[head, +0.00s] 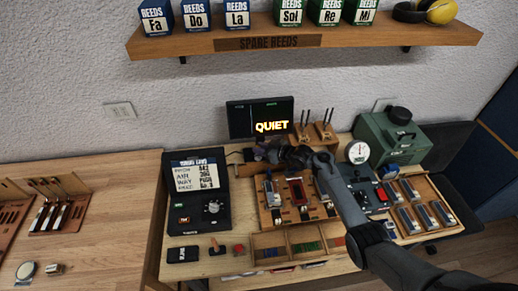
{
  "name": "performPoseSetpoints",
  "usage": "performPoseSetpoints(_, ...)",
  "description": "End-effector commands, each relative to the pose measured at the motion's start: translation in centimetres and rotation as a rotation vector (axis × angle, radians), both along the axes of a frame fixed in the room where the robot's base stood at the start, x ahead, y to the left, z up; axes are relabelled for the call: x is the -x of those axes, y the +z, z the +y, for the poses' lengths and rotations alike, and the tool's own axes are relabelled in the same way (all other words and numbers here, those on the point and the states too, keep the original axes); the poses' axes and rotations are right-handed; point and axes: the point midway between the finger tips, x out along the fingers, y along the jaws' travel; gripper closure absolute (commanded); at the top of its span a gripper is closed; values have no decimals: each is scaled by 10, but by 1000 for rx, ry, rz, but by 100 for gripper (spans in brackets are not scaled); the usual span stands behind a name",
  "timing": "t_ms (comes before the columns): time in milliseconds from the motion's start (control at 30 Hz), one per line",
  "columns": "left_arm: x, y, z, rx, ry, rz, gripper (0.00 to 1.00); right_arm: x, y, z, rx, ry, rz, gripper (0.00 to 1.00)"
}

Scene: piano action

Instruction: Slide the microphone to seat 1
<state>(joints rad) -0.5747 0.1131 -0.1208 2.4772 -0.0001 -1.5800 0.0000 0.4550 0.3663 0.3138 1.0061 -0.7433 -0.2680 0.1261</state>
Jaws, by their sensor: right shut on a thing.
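My right gripper (266,153) reaches in from the right over the back of the wooden bench fixture (266,218), below the dark screen. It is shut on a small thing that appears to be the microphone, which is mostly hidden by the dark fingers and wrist. The seats and their numbers cannot be read at this size. Reed parts (297,192) stand in the fixture just in front of the gripper. My left gripper is not in view.
A screen (258,118) reading "QUIET" stands behind the gripper. A black open case (197,205) is to the left, a round gauge (358,152) and green box (393,138) to the right. Compartment trays (270,240) lie in front. The left table has clear room.

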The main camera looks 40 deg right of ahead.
Motion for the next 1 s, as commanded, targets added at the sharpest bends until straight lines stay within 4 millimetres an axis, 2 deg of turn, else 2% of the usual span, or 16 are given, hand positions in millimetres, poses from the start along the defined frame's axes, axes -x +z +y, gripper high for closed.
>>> performPoseSetpoints(33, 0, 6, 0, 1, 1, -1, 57, 7, 2, -14, 5, -6, 5, 100)
performPoseSetpoints(200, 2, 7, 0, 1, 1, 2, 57, 20, 1, -34, 2, -5, 4, 100)
performPoseSetpoints(533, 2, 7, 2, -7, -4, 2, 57, 22, 0, -37, 0, -4, 2, 100)
performPoseSetpoints(567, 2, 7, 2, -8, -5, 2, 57, 22, 0, -37, 0, -4, 2, 74)
performPoseSetpoints(700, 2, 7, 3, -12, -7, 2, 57, 22, 0, -37, 0, -4, 2, 53)
performPoseSetpoints(1000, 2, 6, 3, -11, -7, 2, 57, 22, 0, -37, -1, -4, 2, 51)
